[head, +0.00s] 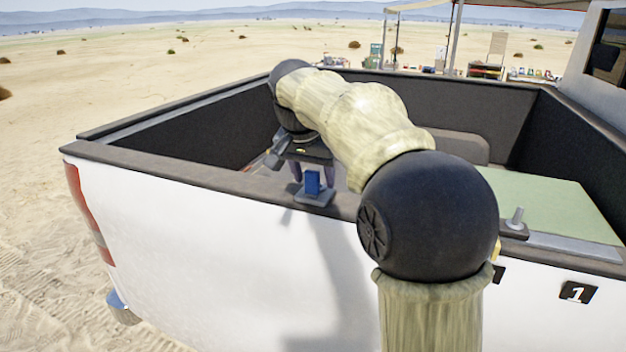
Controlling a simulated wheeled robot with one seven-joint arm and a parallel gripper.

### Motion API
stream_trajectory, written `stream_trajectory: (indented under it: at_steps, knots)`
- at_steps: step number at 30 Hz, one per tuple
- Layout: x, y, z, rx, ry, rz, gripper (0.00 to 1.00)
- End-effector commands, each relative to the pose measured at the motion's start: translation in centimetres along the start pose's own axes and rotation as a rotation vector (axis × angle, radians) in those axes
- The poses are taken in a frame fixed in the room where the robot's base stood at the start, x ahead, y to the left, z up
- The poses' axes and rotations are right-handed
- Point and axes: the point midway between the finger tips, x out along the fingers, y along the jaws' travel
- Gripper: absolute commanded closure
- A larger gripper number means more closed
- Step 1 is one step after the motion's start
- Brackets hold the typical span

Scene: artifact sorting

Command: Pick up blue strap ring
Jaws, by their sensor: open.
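The blue strap ring (313,182) stands upright on a small grey base (316,197) on the near rail of the white truck's bed. My gripper (311,178) points down just above it, with its purple-grey fingers apart. One finger shows to the left of the blue ring and the other to its right, behind or beside it. I cannot tell whether either finger touches it. My arm hides part of the truck bed behind the gripper.
Another grey mount with a peg (515,223) sits on the rail at the right, above a "1" label (577,292). A green panel (550,205) lies in the bed. The bed's dark walls rise around my gripper. A canopy and tables stand far behind.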

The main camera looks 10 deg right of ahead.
Motion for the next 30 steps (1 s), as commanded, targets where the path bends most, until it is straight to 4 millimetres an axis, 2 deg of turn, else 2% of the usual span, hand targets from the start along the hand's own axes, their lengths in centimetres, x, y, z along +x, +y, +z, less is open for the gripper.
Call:
stream_trajectory:
  at_steps: [5,20,27,28,30]
  knots:
    - [1.40,0.08,0.01,0.000,-0.001,0.001,0.47]
    - [1.42,0.04,0.04,0.000,0.000,0.000,0.47]
    - [1.41,0.04,0.03,0.000,0.000,0.000,0.92]
    - [1.41,0.04,0.03,0.000,0.000,0.000,0.96]
    - [1.39,0.04,0.03,0.000,0.000,0.000,0.96]
